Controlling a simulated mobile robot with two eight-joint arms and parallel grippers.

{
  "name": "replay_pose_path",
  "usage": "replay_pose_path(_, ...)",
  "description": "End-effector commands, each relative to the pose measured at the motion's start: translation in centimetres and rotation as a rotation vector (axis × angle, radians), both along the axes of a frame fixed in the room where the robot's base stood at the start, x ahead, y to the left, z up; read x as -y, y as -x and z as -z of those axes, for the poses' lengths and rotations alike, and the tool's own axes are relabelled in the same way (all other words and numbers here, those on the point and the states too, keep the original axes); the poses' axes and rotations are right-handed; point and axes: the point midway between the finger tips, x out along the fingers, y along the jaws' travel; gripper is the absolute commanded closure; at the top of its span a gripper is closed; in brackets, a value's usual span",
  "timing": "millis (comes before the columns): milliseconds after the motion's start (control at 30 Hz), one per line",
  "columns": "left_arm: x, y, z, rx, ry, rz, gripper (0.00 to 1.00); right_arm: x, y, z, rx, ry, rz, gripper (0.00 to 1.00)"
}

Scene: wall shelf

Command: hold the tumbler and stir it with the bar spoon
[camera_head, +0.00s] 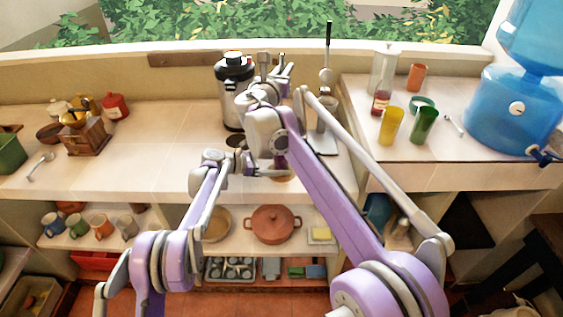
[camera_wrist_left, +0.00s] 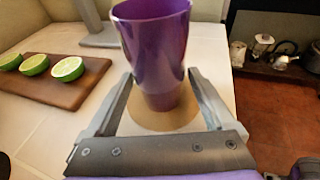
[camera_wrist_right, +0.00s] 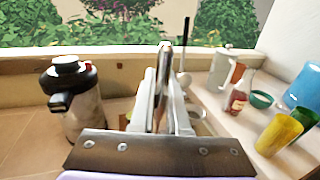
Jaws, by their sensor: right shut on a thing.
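The purple tumbler (camera_wrist_left: 155,45) stands upright on a round tan coaster (camera_wrist_left: 135,122) on the counter. My left gripper (camera_wrist_left: 165,85) is open, with one finger on each side of the tumbler's lower part and small gaps showing. In the head view my right arm mostly hides the tumbler. My right gripper (camera_wrist_right: 163,75) is raised above the counter, its fingers closed on a thin, upright metal piece, apparently the bar spoon (camera_wrist_right: 162,58). The spoon's lower end is hidden, and I cannot tell whether it is over the tumbler.
A steel flask with a black top (camera_head: 234,90) stands behind the arms. A metal stand with a black-handled lever (camera_head: 328,45) is beside it. A board with cut limes (camera_wrist_left: 60,85) lies left of the tumbler. Yellow (camera_head: 391,125) and green (camera_head: 424,125) cups stand at right.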

Motion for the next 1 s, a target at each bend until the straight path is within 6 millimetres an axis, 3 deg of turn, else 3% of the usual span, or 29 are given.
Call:
replay_pose_path(367, -0.5, 0.1, -0.2, 0.000, 0.000, -0.001, 0.00, 0.0, 0.0, 0.0, 0.000, 0.000, 0.000, 1.00)
replay_pose_path(800, -8.2, 2.5, -2.6, 0.000, -0.001, -0.003, 0.00, 0.0, 0.0, 0.0, 0.000, 0.000, 0.000, 1.00)
replay_pose_path(1000, -10.4, 3.2, -3.4, -0.001, 0.000, -0.001, 0.00, 0.0, 0.0, 0.0, 0.000, 0.000, 0.000, 1.00)
